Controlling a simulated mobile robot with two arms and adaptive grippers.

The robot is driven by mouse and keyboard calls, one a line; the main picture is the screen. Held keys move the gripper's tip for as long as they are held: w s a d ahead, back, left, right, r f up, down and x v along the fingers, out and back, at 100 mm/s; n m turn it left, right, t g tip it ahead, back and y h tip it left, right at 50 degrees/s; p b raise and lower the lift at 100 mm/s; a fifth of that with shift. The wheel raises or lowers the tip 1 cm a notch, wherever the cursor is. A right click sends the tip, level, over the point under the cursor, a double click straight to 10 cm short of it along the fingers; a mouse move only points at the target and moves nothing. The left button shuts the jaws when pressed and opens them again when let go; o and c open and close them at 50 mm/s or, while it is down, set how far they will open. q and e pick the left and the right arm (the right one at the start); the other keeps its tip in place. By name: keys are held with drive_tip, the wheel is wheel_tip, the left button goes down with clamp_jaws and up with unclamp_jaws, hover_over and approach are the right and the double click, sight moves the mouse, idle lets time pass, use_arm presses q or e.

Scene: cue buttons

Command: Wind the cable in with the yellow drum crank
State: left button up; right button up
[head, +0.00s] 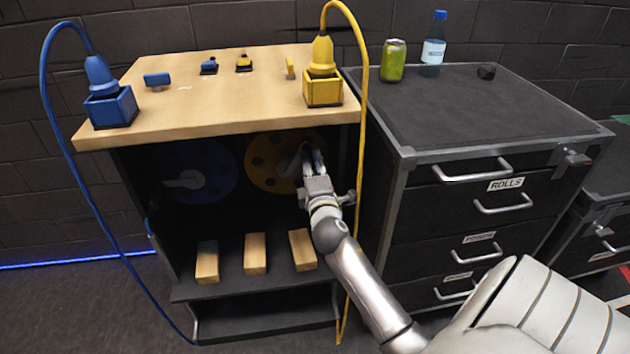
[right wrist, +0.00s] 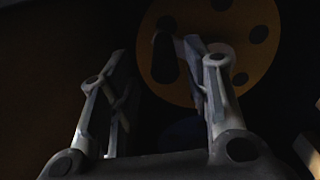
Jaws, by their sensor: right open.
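The yellow drum (head: 261,161) is a holed disc set upright in the dark bay under the wooden top; it also shows in the right wrist view (right wrist: 247,25). Its crank has a dark handle (right wrist: 164,58) left of the hub. My right gripper (head: 310,158) is at the drum's right side and covers part of the crank in the head view. In the right wrist view my right gripper (right wrist: 158,58) is open, and the handle appears between its fingertips; I cannot tell the depth gap. The yellow cable (head: 362,120) arches from the yellow plug (head: 322,52) and hangs down the cabinet's right side.
The blue drum (head: 215,170) with its crank is left of the yellow one. Wooden blocks (head: 255,253) stand on the shelf below. The blue cable (head: 72,155) hangs at the left. A dark drawer cabinet (head: 470,120) stands close at the right.

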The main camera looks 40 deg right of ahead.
drive_tip(key=v, duration=0.6)
drive_tip(key=shift+a, duration=0.25)
drive_tip(key=shift+w+f, duration=0.1)
drive_tip(key=shift+w, duration=0.05)
